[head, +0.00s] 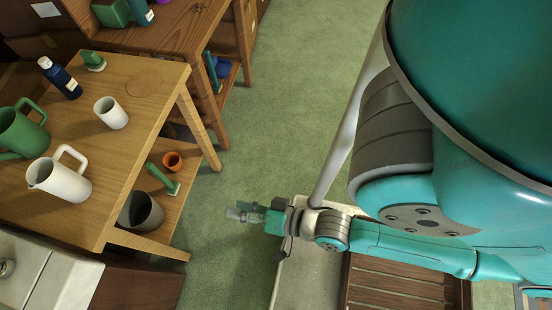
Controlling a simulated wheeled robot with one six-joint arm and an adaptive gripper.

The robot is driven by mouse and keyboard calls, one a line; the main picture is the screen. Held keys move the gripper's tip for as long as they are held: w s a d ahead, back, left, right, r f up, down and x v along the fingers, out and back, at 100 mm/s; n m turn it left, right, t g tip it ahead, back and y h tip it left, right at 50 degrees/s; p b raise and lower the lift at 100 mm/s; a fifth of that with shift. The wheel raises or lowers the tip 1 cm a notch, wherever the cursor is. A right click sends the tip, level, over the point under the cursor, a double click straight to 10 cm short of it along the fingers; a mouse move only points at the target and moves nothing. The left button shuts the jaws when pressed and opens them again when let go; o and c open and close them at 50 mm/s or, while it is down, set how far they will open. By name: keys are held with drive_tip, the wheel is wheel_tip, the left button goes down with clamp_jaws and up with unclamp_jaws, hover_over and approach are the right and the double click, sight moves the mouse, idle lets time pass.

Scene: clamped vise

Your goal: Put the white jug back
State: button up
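A white cup (111,113) without a visible handle stands farther back on the same table (150,123). A round mark (144,84) shows on the bare tabletop near the back right corner. My gripper (240,214) is over the green floor, to the right of the table and well apart from the jug. It looks empty, but its fingers are too small to tell whether they are open or shut.
A green jug (22,130), a dark blue bottle (61,78) and a green object (93,61) share the tabletop. A lower shelf holds an orange pot (173,161), a grey pot (141,211) and a green-handled thing (163,178). Green carpet (290,110) is clear between table and arm.

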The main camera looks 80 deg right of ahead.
drive_tip(key=s+a+r+n, duration=0.1)
drive_tip(key=s+r+n, duration=0.4)
drive_tip(key=s+n, duration=0.4)
drive_tip(key=shift+s+n+g+y, duration=0.3)
drive_tip(key=shift+s+n+y, duration=0.1)
drive_tip(key=shift+n, duration=0.5)
